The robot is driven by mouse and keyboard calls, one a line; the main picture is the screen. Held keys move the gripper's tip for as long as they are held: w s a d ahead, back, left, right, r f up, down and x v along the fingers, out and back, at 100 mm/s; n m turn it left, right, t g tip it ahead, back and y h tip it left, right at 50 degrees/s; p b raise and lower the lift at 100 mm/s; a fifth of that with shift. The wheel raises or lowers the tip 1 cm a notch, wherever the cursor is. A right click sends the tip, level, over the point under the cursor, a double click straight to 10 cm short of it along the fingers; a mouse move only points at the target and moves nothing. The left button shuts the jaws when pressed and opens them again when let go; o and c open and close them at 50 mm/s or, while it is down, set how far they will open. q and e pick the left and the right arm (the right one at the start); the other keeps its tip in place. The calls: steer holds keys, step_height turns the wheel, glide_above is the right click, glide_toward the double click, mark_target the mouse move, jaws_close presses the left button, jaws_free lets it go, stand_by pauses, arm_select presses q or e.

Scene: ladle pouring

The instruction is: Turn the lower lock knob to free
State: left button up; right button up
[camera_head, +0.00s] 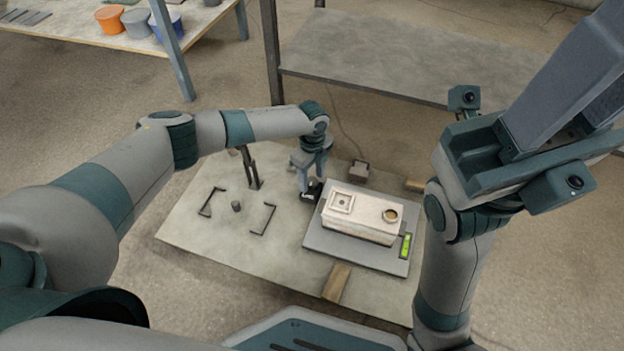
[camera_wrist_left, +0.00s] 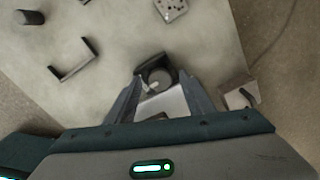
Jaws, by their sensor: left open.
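My left gripper (camera_head: 312,188) reaches down beside the left back edge of a grey base plate (camera_head: 320,240) carrying a cream block (camera_head: 358,226). In the left wrist view my left gripper (camera_wrist_left: 158,92) is open, its two fingers apart on either side of a round grey knob (camera_wrist_left: 158,76). The knob has a pale pointer and sits in a dark bracket. Contact with the fingers cannot be told. In the head view the knob is mostly hidden by the gripper. My right gripper is close to the camera at upper right, away from the plate; its jaw opening is unclear.
A dark post (camera_head: 250,168), two thin brackets and a small cylinder (camera_head: 237,206) stand left on the worktop. A green level (camera_head: 406,246) lies at the plate's right. A small grey box (camera_head: 358,170) is behind. Wood blocks (camera_head: 337,283) lie at the edges.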

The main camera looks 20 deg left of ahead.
arm_select(q)
steer(key=c, duration=1)
steer(key=shift+c, duration=0.2)
